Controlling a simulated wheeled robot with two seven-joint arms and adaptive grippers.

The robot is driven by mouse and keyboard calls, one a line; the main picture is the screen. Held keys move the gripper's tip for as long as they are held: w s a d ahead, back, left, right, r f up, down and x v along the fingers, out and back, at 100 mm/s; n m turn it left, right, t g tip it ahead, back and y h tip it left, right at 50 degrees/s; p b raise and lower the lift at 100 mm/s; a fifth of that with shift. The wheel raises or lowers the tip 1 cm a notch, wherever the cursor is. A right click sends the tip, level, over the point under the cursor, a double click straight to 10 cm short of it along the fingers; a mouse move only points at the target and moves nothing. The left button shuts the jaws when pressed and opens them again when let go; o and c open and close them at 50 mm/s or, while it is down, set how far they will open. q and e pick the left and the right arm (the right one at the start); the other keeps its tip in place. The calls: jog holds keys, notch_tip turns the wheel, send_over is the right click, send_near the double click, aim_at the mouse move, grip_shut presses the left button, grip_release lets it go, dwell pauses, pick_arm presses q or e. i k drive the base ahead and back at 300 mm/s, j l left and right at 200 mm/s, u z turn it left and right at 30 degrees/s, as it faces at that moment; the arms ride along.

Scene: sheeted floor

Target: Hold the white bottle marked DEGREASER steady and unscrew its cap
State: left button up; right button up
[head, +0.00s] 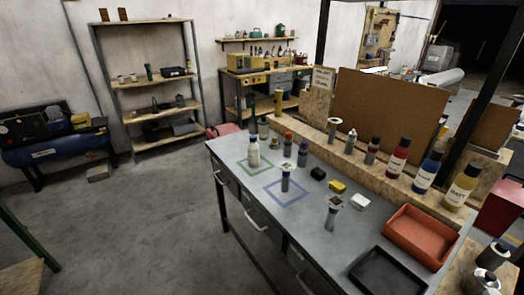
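The cap appears to be on the bottle. Neither of my grippers is in view, and nothing touches the white bottle.
Several small bottles, one red-capped (288,147), stand behind the white bottle. A black block (318,173), yellow block (337,186) and white block (360,202) lie to the right. An orange bin (432,252) and black tray (372,283) are nearer.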

aim_at(253, 146)
jog(key=i+j+z, duration=0.4)
jog(key=i, duration=0.25)
jog(key=i+j+z, duration=0.35)
jog(key=i+j, duration=0.25)
jog(key=j, duration=0.15)
